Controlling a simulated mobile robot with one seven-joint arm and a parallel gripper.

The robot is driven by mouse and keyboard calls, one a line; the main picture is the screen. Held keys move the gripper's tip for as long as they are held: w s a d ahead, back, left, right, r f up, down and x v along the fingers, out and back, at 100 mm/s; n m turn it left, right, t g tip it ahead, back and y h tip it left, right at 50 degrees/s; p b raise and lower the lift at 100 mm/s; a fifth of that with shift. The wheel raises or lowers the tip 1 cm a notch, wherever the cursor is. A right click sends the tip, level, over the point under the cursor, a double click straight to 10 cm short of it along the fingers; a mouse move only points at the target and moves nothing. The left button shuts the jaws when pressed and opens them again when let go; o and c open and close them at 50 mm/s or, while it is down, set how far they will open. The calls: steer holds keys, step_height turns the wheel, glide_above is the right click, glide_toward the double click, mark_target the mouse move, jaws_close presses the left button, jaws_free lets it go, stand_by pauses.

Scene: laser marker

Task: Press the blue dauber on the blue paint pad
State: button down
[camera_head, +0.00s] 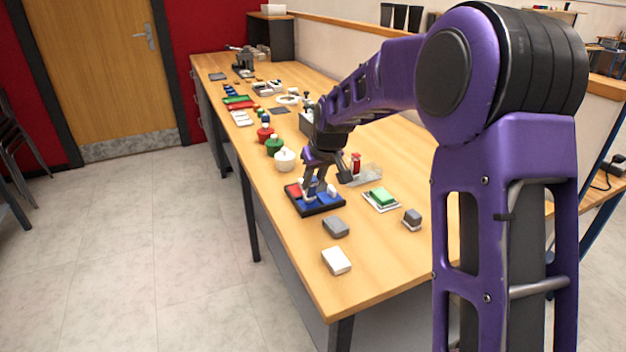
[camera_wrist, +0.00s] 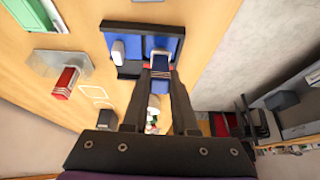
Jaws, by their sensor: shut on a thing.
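My gripper (camera_wrist: 161,74) is shut on the blue dauber (camera_wrist: 160,63), which shows as a small blue block between the fingertips in the wrist view. In the head view my gripper (camera_head: 318,188) is at the black paint tray (camera_head: 322,212), and the fingers mostly hide the dauber. The tray has blue paint pads (camera_wrist: 122,70) and a red part at its left in the head view. The dauber overlaps a blue pad in the wrist view; I cannot tell whether it touches. A white-topped piece (camera_wrist: 118,50) sits on the tray beside it.
A red dauber (camera_head: 355,164) stands in a clear holder (camera_head: 368,178) right of the tray. White, green and red pots (camera_head: 284,160) stand behind. The table's left edge is close to the tray.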

steer(key=shift+f+b, duration=0.3)
steer(key=shift+f, duration=0.25)
stand_by(1.1)
steer(key=shift+r, duration=0.1)
steer(key=shift+r+p, duration=2.55)
steer(key=shift+r, duration=1)
steer(key=shift+s+f, duration=0.1)
